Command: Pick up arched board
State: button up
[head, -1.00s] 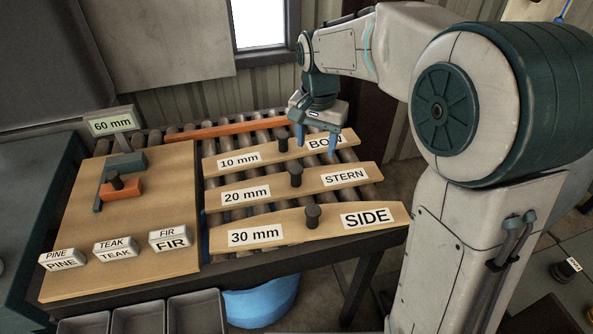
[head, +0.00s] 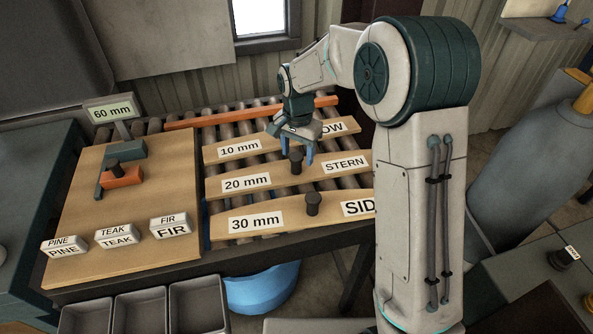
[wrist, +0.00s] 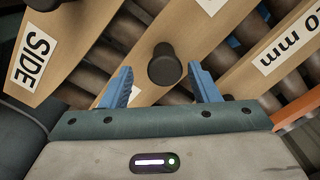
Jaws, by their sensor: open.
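Three wooden boards with black knobs lie on the rollers. The 30 mm SIDE board (head: 285,226) is nearest and has a curved far edge. The 20 mm STERN board (head: 275,187) lies in the middle, with its knob (head: 296,162) upright. The 10 mm BOW board (head: 225,154) is farthest and partly hidden by my gripper. My gripper (head: 291,145) is open and empty, pointing down near the STERN knob. In the wrist view, that knob (wrist: 165,65) shows between and just beyond the blue fingers, apparently untouched. The SIDE board (wrist: 45,55) shows at left.
A wooden panel (head: 140,210) at left carries PINE, TEAK and FIR blocks and an orange slider beside a 60 mm display (head: 111,112). Grey bins (head: 141,312) and a blue bucket (head: 262,290) stand in front. An orange bar (head: 235,113) lies behind the boards.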

aim_at(296, 155)
jog(key=f, duration=0.5)
jog(key=shift+w+a+p, duration=0.2)
jog(key=shift+w+p, duration=0.1)
jog(key=shift+p, duration=0.1)
grip_shut()
jog(key=shift+r, duration=0.15)
